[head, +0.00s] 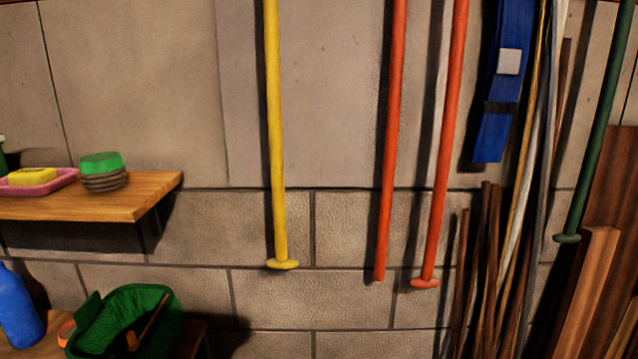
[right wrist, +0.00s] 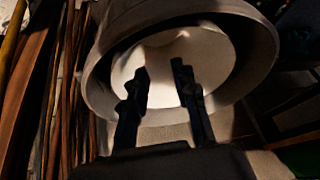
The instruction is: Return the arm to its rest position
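In the right wrist view my right gripper (right wrist: 160,80) is open, its two dark fingers apart with nothing between them. Behind the fingers is a large pale round thing (right wrist: 250,50) with a thick rim and a bright white inside. I cannot tell what it is or whether the fingers touch it. Neither of my arms shows in the head view. My left gripper is in no view.
A wooden shelf (head: 100,208) at left holds a pink tray (head: 66,179) and a green-topped item (head: 101,165). Below are a blue bottle (head: 18,310) and a green basket (head: 165,338). Yellow (head: 276,130) and orange (head: 391,130) poles hang on the wall. Planks (head: 585,290) lean at right.

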